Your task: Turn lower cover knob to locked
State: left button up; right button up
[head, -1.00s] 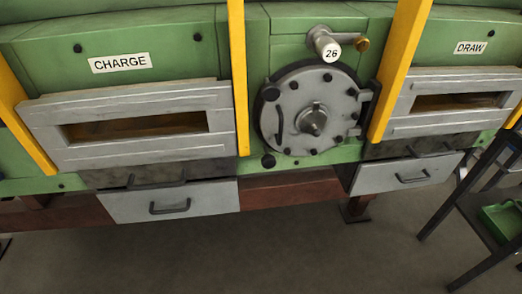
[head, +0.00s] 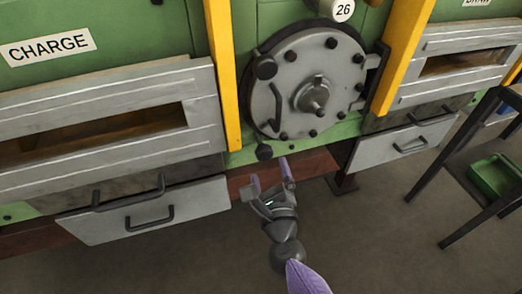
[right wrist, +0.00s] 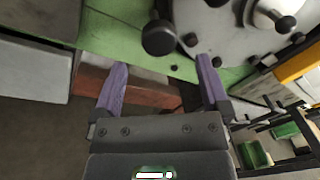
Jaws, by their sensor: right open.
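The round grey cover (head: 310,85) is on the green furnace front, with a central hub and bolts around its rim. The lower cover knob (head: 264,152) is black and sits just below the cover's lower left edge. An upper black knob (head: 265,68) is at the cover's upper left. My right gripper (head: 270,175) is open and empty, just below the lower knob and apart from it in the head view. In the right wrist view a black knob (right wrist: 158,38), apparently the lower one, shows beyond the spread purple fingers (right wrist: 160,66). My left gripper is not in view.
A drawer (head: 150,211) with a black handle is left of my right gripper, another (head: 400,145) to the right. Yellow posts (head: 222,70) flank the cover. A dark stand (head: 465,150) with a green tray (head: 495,175) is at right. The floor below is clear.

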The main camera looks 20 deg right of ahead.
aim_at(265, 157)
jog(key=w, duration=0.6)
jog(key=shift+w+d+b, duration=0.15)
jog(key=shift+d+b, duration=0.15)
jog(key=shift+d, duration=0.1)
jog(key=c, duration=1.3)
